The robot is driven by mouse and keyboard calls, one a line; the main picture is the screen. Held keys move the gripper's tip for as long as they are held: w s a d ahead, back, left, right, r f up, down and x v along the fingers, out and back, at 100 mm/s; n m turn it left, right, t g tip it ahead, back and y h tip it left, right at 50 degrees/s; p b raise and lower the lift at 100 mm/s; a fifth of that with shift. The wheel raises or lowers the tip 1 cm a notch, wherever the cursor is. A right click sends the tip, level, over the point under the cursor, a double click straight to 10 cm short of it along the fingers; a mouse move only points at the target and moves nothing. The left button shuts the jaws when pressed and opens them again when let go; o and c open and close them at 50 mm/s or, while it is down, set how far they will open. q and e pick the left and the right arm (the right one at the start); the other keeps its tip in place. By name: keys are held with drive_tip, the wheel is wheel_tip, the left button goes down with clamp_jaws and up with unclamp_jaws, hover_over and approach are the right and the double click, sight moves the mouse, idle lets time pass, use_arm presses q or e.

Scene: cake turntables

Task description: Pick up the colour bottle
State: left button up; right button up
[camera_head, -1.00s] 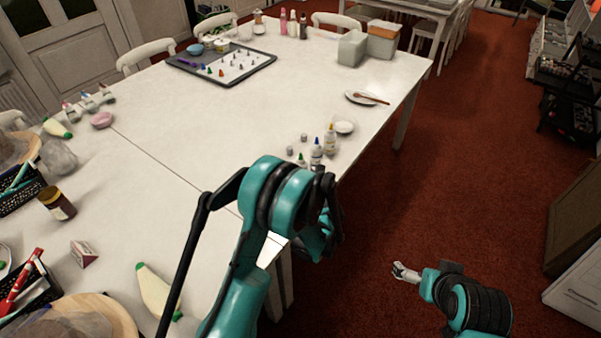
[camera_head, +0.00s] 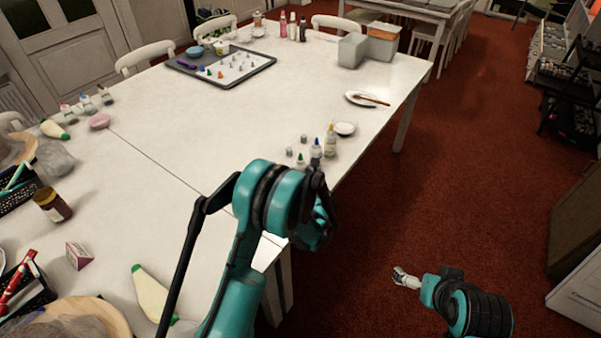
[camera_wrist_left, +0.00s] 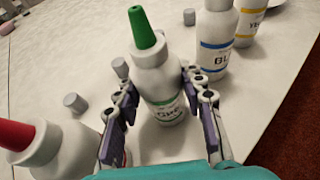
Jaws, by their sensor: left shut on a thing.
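The colour bottle with a green cap (camera_wrist_left: 153,75) is white and stands upright in the left wrist view. My left gripper (camera_wrist_left: 158,84) is shut on it, with one finger on each side of its body. In the head view its green tip (camera_head: 300,159) shows just past my left arm, which hides most of that gripper. Similar bottles with a blue band (camera_wrist_left: 214,42) and a yellow band (camera_wrist_left: 249,22) stand to its right. A red-capped bottle (camera_wrist_left: 62,150) is at the near left. My right gripper (camera_head: 405,277) is over the red floor, away from the table; its jaws are too small to judge.
Small grey caps (camera_wrist_left: 75,102) lie left of the held bottle. The table's right edge is close. The middle of the white table (camera_head: 190,125) is clear.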

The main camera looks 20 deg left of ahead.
use_arm(q)
drive_tip(key=shift+r+p, duration=0.35)
drive_tip(key=shift+r, duration=0.2)
drive_tip(key=r+p, duration=0.1)
drive_tip(key=r, duration=0.1)
drive_tip(key=d+r+p, duration=0.1)
drive_tip(key=r, duration=0.1)
drive_tip(key=shift+w+d, duration=0.1)
drive_tip(key=shift+d, duration=0.05)
drive_tip(key=d+r+p, duration=0.1)
drive_tip(key=d+r, duration=0.1)
drive_tip(key=d, duration=0.1)
drive_tip(key=w+d+r+p, duration=0.1)
drive_tip(key=d+r, duration=0.1)
drive_tip(key=d, duration=0.2)
drive_tip(key=d+r+p, duration=0.1)
drive_tip(key=d+r, duration=0.1)
drive_tip(key=d, duration=0.1)
drive_tip(key=shift+w+d, duration=0.15)
drive_tip(key=shift+w, duration=0.25)
